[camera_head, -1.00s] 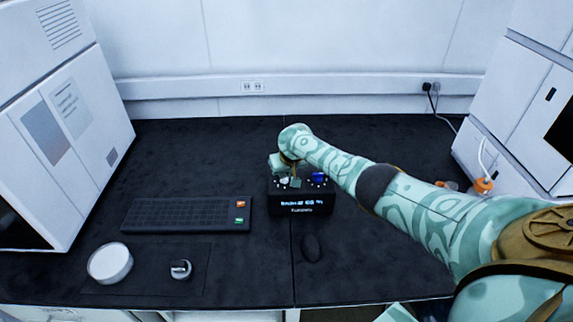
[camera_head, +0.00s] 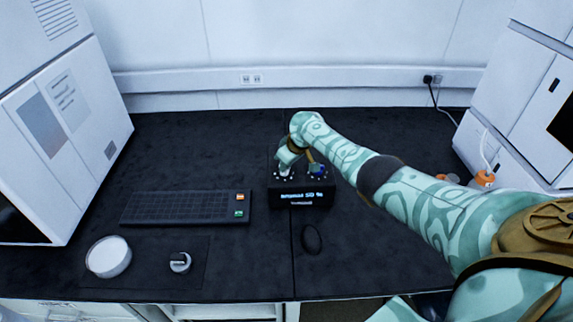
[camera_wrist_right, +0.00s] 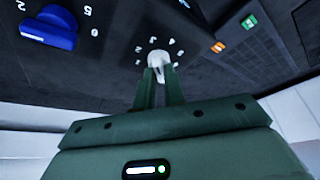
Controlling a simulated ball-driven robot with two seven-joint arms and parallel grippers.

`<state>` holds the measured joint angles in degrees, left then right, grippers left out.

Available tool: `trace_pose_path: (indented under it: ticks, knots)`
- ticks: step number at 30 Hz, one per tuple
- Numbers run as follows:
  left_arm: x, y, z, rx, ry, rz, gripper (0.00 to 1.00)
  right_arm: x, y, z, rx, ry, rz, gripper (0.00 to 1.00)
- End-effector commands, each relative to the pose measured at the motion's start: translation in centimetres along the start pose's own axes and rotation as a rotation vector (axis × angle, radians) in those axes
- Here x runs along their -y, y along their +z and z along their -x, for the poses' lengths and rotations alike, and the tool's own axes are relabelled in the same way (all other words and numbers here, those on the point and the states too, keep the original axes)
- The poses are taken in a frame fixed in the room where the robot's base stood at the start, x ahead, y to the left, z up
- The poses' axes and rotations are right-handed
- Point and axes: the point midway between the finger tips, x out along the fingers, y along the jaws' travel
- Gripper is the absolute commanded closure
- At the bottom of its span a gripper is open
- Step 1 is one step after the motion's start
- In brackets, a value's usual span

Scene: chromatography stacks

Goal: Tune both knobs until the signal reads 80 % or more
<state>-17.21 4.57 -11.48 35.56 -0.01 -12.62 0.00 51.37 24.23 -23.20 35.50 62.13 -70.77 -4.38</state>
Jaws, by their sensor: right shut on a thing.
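The black control box (camera_head: 300,198) stands on the dark bench, its lit display (camera_head: 301,195) facing me. The blurred text looks like a signal reading of about 50. A white knob (camera_wrist_right: 158,58) with a numbered dial is on the left of its top, and a blue knob (camera_head: 318,170) is on the right. The blue knob (camera_wrist_right: 48,28) also shows at upper left in the right wrist view. My right gripper (camera_wrist_right: 159,76) is shut on the white knob, its green fingers on either side. My left gripper is out of view.
A dark keyboard (camera_head: 180,207) lies left of the box, and a black mouse (camera_head: 311,239) lies in front. A white round dish (camera_head: 108,257) and a small dark-and-white object (camera_head: 180,262) are at front left. Large white instruments (camera_head: 70,125) flank the bench.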

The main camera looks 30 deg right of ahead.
Motion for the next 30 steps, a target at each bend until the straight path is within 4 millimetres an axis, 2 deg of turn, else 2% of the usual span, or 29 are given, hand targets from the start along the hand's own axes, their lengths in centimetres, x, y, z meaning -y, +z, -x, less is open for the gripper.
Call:
trace_pose_path:
  ticks: [7,8,9,10,20,23,26,30]
  knots:
    - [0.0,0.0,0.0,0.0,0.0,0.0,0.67,0.1,0.1,-0.1,0.004,-0.001,0.001,1.0]
    - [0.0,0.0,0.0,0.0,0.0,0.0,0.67,0.1,0.1,-0.1,0.004,-0.001,0.001,0.81]
    - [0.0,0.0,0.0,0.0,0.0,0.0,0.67,0.1,0.1,-0.1,0.004,-0.001,0.0,0.7]
    - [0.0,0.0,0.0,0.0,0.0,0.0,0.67,0.1,0.1,-0.1,0.004,-0.001,0.0,0.67]
    - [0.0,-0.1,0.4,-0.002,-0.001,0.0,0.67,0.0,0.0,0.5,0.001,0.001,-0.001,0.67]
    - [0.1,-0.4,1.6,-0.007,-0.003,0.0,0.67,0.0,-0.2,1.9,-0.001,0.001,-0.001,0.67]
    - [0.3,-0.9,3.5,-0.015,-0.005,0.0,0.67,-0.1,-0.3,4.3,-0.002,0.002,0.0,0.67]
    - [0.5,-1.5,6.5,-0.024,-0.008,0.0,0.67,-0.1,-0.4,8.4,-0.002,0.003,0.002,0.67]
